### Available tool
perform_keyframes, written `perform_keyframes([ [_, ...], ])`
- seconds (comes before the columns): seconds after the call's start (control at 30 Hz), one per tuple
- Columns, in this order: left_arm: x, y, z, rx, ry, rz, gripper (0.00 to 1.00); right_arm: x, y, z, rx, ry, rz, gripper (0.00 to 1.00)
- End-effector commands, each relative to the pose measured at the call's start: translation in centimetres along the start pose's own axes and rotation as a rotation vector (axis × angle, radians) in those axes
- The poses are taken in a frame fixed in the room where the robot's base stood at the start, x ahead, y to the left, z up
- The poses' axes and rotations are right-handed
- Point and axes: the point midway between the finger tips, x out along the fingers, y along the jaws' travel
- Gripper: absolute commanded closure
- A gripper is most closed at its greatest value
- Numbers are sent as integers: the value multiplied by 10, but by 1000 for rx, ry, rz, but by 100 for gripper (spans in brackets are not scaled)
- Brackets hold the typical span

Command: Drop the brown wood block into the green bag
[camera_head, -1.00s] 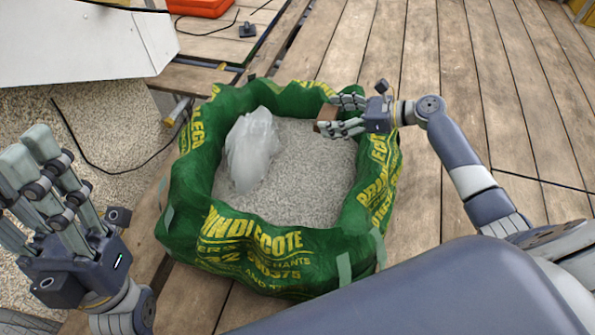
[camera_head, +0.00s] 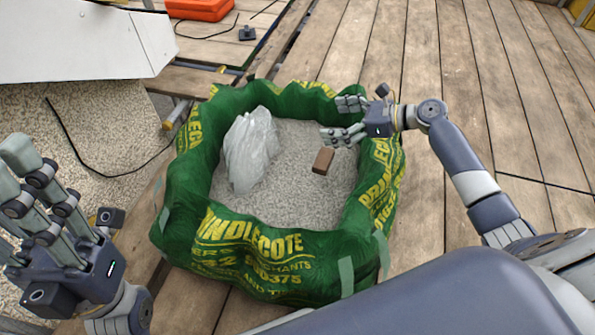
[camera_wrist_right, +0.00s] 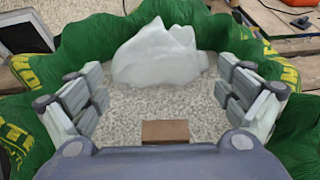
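The green bag (camera_head: 262,245) with yellow lettering stands open on the wooden planks and holds grey gravel. The brown wood block (camera_head: 323,160) is inside the bag's opening, below and just left of my right gripper; whether it touches the gravel I cannot tell. In the right wrist view the block (camera_wrist_right: 165,131) shows between and beyond the fingers. My right gripper (camera_head: 341,119) is open and empty over the bag's right side; its spread fingers (camera_wrist_right: 165,95) also show in the wrist view. My left gripper (camera_head: 42,195) is open and empty, left of the bag.
A crumpled translucent plastic sheet (camera_head: 250,150) lies on the gravel at the bag's left. A white panel (camera_head: 80,45) and a black cable (camera_head: 95,160) are at the left. An orange case (camera_head: 200,9) sits at the back.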

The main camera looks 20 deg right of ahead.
Motion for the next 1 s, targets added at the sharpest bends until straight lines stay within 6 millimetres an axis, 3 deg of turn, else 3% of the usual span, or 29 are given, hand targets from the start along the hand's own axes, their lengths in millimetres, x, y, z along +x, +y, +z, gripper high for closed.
perform_keyframes([
  [0.33, 0, 0, 0, 0, -1, 0, 60, -1, 0, -1, 1, 1, 0, 2],
  [0.47, 0, 0, 0, 0, -1, 0, 60, -12, 0, -2, 1, 3, -1, 2],
  [0.8, 0, 0, 0, 0, -1, 0, 60, -81, 0, -2, 2, 4, -1, 2],
  [1.0, 0, 0, 0, 0, -1, 0, 60, -110, 0, -1, 2, 1, -1, 2],
])
